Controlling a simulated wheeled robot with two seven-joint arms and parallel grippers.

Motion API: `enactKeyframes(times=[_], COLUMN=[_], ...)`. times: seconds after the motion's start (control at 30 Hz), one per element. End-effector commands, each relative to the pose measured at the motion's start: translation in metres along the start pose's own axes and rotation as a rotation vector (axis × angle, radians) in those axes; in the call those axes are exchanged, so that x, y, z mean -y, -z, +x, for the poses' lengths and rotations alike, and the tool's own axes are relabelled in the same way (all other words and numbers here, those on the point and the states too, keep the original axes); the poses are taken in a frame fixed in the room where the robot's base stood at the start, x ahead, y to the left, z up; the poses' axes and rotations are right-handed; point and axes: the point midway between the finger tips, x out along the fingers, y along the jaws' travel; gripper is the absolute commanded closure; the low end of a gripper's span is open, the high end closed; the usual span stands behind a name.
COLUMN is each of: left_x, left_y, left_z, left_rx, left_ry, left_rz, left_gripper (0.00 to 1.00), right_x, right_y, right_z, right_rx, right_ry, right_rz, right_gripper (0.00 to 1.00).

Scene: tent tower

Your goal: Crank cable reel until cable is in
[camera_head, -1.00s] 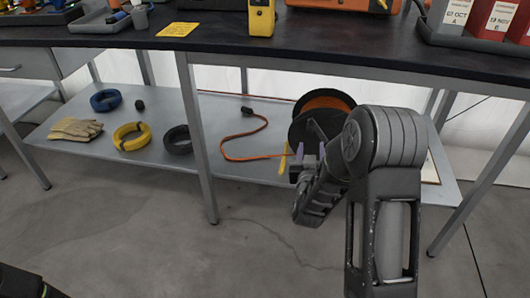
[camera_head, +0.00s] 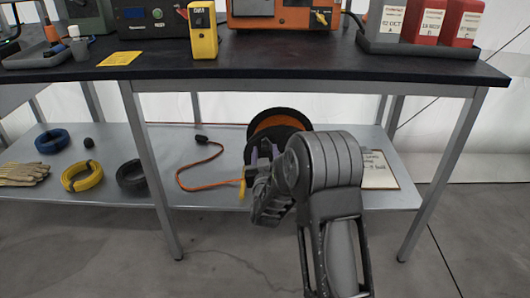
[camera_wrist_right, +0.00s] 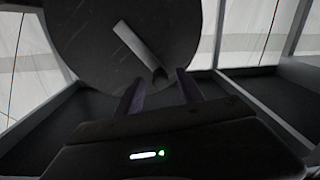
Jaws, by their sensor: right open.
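The cable reel (camera_head: 282,124) stands on the lower shelf, with black flanges and orange cable wound between them. Orange cable (camera_head: 182,176) runs out in a loop on the shelf to a black plug (camera_head: 201,139). My right gripper (camera_head: 263,154) is at the reel's near side; my arm hides part of the reel. In the right wrist view, the dark reel disc (camera_wrist_right: 95,40) fills the top and carries a grey crank bar (camera_wrist_right: 138,46). The open right gripper (camera_wrist_right: 160,90) has its fingers either side of the bar's lower end; contact cannot be told. My left gripper is out of view.
The lower shelf (camera_head: 225,195) also holds blue, yellow and black coils, gloves (camera_head: 22,174) and a clipboard (camera_head: 378,170). The dark tabletop (camera_head: 290,62) overhangs the reel. Table legs (camera_head: 150,165) stand left and right of my arm.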

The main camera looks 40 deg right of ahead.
Motion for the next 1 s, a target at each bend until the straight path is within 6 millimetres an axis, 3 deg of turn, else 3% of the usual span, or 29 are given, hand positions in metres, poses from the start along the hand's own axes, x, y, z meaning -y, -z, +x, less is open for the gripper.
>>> enactKeyframes(times=[0.2, 0.47, 1.0], left_x=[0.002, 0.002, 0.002], left_y=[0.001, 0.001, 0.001], left_z=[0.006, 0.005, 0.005], left_rx=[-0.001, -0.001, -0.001], left_ry=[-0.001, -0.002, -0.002], left_rz=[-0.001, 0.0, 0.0], left_gripper=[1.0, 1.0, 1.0], right_x=[0.001, 0.001, 0.001], right_y=[-0.001, 0.0, 0.0], right_z=[0.02, 0.021, 0.021], right_rx=[0.0, 0.001, 0.001], right_ry=[0.001, 0.002, 0.002], right_rz=[-0.001, 0.0, 0.0], right_gripper=[0.55, 0.55, 0.99])
